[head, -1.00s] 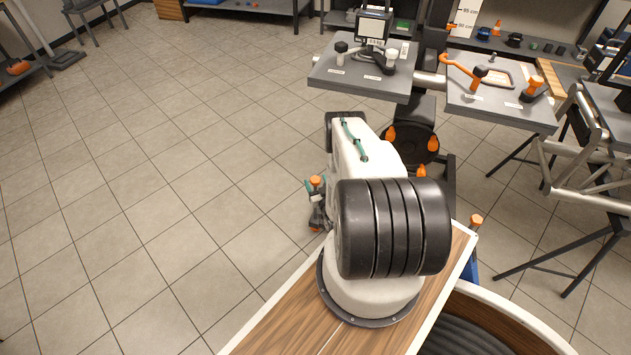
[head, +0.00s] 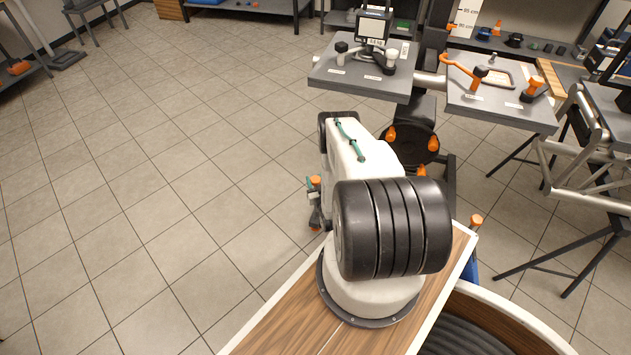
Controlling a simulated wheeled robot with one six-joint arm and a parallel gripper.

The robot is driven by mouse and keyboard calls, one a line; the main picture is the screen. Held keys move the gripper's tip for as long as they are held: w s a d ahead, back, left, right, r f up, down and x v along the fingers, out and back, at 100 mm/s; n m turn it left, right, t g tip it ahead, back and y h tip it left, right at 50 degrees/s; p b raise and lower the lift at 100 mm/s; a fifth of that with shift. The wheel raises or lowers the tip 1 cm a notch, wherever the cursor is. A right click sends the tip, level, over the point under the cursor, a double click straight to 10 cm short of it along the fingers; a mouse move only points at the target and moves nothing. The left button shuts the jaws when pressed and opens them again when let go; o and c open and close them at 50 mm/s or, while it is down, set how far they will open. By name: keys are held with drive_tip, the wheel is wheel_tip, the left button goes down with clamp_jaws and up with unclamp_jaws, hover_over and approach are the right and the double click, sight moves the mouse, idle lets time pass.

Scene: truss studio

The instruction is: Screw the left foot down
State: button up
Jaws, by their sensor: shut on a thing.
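The left foot (head: 315,221) shows beside the left edge of my wooden-topped base, partly hidden by my arm. My gripper (head: 313,184) is at this knob, mostly hidden behind my white and black arm. Another orange knob (head: 476,220) stands at the right edge of the base, apart from my gripper.
Two grey panels with a screen (head: 372,28) and an orange handle (head: 457,66) stand ahead. A black round plate with orange knobs (head: 410,144) is below them. A metal truss on trestles (head: 590,150) stands at right. The tiled floor (head: 150,200) at left is clear.

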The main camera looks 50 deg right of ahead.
drive_tip(key=m+g+h, duration=0.3)
drive_tip(key=shift+h, duration=0.4)
drive_tip(key=shift+m+g+h, duration=1)
drive_tip(key=shift+m+g, duration=0.2)
drive_tip(key=shift+g, duration=0.3)
drive_tip(key=o, duration=0.9)
drive_tip(key=shift+o, duration=0.2)
drive_tip(key=v, duration=0.7)
drive_tip(key=shift+s+a, duration=0.2)
drive_tip(key=shift+a, duration=0.1)
